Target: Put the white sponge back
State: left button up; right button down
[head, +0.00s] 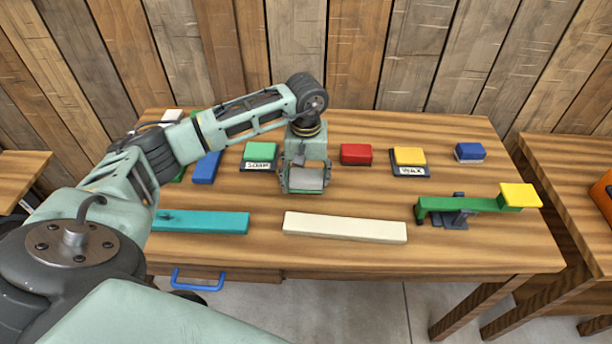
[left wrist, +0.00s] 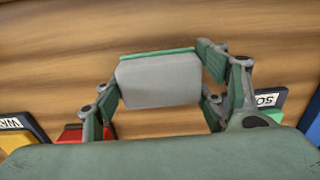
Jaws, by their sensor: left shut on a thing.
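My left gripper (head: 305,180) is over the table's middle, between the green sponge (head: 260,150) and the red sponge (head: 356,154). It is shut on a pale grey-white block, the white sponge (head: 308,179). In the left wrist view the white sponge (left wrist: 160,82) sits between the fingers (left wrist: 165,95), its far edge showing a thin green layer. Whether it touches the table is hard to tell. My right gripper is not in view.
A yellow sponge (head: 409,156) lies on a dark labelled pad, with a blue sponge (head: 470,152) farther right. A teal bar (head: 205,222) and cream bar (head: 345,227) lie in front. A green beam (head: 465,204) with a yellow plate (head: 520,195) stands at right.

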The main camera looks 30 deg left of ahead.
aim_at(306, 175)
pick_arm(q)
jog(key=shift+f, duration=0.4)
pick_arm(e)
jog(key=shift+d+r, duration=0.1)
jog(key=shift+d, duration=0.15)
pick_arm(q)
jog(key=shift+f+b, duration=0.2)
jog(key=shift+b, duration=0.1)
jog(key=o, duration=1.1)
jog(key=shift+r, duration=0.1)
jog(key=shift+o, duration=0.2)
jog(key=shift+r, duration=0.1)
jog(key=shift+r+p, duration=0.2)
jog(key=shift+p, duration=0.1)
notch_tip(306, 175, up, 12)
jog(key=b, duration=0.2)
jog(key=shift+f, duration=0.15)
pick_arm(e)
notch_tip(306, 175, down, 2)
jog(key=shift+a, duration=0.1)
